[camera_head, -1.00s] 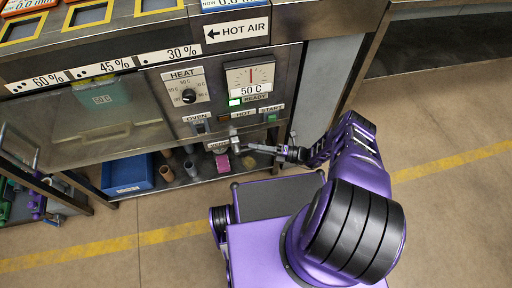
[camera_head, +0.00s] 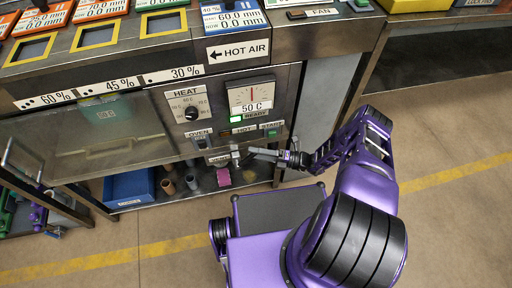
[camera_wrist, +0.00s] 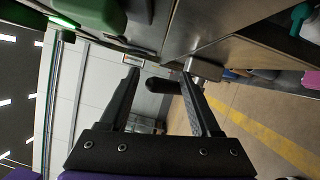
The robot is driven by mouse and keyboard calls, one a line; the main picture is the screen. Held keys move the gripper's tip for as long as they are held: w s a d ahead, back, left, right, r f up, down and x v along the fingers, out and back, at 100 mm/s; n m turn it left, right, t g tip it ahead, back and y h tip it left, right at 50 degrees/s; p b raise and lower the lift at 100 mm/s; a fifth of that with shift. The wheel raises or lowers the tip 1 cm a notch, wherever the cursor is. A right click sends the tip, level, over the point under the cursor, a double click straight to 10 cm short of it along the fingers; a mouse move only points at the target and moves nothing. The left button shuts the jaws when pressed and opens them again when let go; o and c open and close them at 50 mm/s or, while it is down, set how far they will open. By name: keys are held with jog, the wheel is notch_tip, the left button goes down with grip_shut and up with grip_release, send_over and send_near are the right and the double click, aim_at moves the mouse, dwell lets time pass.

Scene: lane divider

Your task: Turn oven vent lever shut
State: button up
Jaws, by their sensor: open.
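The vent lever shows in the wrist view as a black grip (camera_wrist: 160,86) on a metal block (camera_wrist: 205,68) at the panel's edge. In the head view the lever (camera_head: 236,157) is small, beside the vent label (camera_head: 218,159) low on the oven's control panel. My gripper (camera_head: 252,154) reaches in from the right at the lever. In the wrist view my gripper (camera_wrist: 159,74) is open, with one finger on each side of the black grip. I see gaps, so neither finger looks clamped on it. The lever's exact angle is hard to tell.
The oven panel carries a heat knob (camera_head: 192,113), a dial (camera_head: 251,95) and a green start button (camera_head: 271,132). A blue bin (camera_head: 129,187), cups and a pink block (camera_head: 223,177) sit on the shelf below. Floor to the right is free.

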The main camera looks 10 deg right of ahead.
jog(key=shift+s+r, duration=0.15)
jog(key=shift+r, duration=1.55)
jog(key=shift+p, duration=0.3)
jog(key=shift+s+d+r, duration=0.1)
jog(key=shift+d+r, duration=0.05)
jog(key=shift+r, duration=0.15)
jog(key=s+d+r+p, duration=0.3)
jog(key=d+r+p, duration=0.1)
jog(key=r, duration=0.3)
jog(key=s+d+r+p, duration=0.3)
jog(key=d+r+p, duration=0.1)
jog(key=r, duration=0.4)
jog(key=shift+s+d+r, duration=0.15)
jog(key=shift+s+d, duration=0.05)
jog(key=shift+d, duration=0.7)
